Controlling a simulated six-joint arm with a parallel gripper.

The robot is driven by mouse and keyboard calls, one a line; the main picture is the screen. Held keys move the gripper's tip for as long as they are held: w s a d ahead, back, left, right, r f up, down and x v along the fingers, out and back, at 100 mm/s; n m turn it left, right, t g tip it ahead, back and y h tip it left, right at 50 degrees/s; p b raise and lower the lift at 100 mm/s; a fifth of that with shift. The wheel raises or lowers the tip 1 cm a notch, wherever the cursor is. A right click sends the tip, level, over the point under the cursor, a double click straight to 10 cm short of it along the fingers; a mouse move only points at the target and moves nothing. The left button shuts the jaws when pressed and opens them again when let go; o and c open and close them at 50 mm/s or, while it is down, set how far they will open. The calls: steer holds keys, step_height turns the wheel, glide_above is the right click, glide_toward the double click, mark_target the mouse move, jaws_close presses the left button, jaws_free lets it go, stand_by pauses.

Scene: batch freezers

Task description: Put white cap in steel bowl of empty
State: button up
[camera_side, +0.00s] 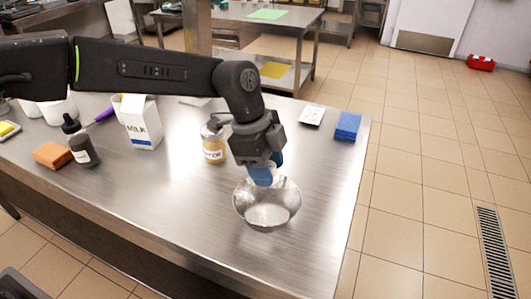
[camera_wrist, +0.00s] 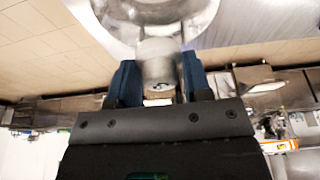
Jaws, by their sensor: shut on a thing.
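The steel bowl (camera_side: 242,207) stands upright near the table's right front part, and its inside looks empty. My gripper (camera_side: 265,175), with blue fingers, points down at the bowl's opening, over its back part. In the wrist view my gripper (camera_wrist: 158,78) is shut on the white cap (camera_wrist: 157,62), which sits between the two blue fingers. The steel bowl (camera_wrist: 103,22) shows beyond the cap at the top of the wrist view. In the side view the fingers mostly hide the cap. I cannot tell whether the cap touches the bowl.
A jar with a yellow label (camera_side: 214,150) stands just left of my gripper. A milk carton (camera_side: 142,125), dark dropper bottle (camera_side: 82,148) and orange sponge (camera_side: 52,155) are further left. A blue block (camera_side: 347,127) and white card (camera_side: 312,116) lie behind right. The table front is clear.

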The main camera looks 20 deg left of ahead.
glide_above(267, 213)
steer(key=shift+f, duration=3.7)
steer(key=o, duration=1)
steer(key=shift+r, duration=3.5)
steer(key=shift+a, duration=0.1)
